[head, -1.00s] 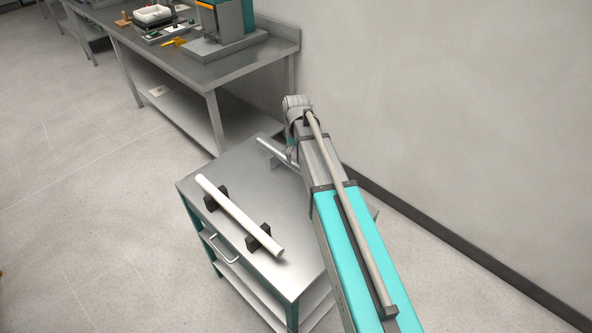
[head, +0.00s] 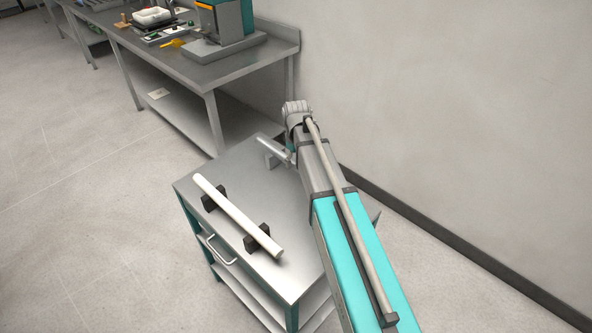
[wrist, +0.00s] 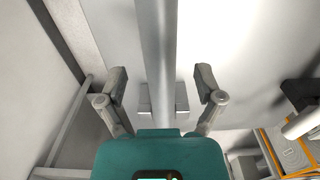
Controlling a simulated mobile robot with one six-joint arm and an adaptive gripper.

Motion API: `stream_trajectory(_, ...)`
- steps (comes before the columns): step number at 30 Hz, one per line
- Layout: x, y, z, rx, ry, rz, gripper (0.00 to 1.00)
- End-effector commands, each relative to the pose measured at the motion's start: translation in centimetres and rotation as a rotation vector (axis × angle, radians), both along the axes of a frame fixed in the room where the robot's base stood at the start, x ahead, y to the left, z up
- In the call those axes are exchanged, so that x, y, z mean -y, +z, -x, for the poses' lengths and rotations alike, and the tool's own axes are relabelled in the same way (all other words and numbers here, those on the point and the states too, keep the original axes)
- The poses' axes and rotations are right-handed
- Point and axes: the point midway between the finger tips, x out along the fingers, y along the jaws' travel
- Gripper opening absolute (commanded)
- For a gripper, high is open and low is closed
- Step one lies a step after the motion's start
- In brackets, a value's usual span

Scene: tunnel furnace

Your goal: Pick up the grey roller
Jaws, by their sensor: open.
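The grey roller (head: 273,148) lies near the far right side of the steel cart top (head: 240,165) in the head view, partly hidden by my arm. In the wrist view the grey roller (wrist: 155,45) runs top to bottom through the middle, with a grey support block (wrist: 163,98) at it. My gripper (wrist: 160,84) is open, with one finger on each side of the roller and a gap on both sides. I cannot tell its height above the roller. In the head view my arm hides most of the gripper.
A white roller (head: 235,213) rests on two black holders on the cart's left part. A steel bench (head: 175,65) with a teal and grey machine (head: 226,22) stands behind. The wall (head: 440,110) is close on the right. Open floor (head: 80,180) lies to the left.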

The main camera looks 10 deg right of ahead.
Motion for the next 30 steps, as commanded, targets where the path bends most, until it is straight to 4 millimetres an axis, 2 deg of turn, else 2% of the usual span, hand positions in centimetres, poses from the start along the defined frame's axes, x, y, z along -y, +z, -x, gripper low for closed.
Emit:
stream_trajectory(3, 0.0, -1.3, 0.0, 0.000, 0.000, 0.000, 0.85)
stream_trajectory(9, 0.0, -2.2, 0.0, 0.000, 0.000, 0.000, 0.85)
stream_trajectory(29, 0.0, -2.2, 0.0, 0.000, 0.000, 0.000, 0.85)
stream_trajectory(30, 0.0, -2.2, 0.0, 0.000, 0.000, 0.000, 0.82)
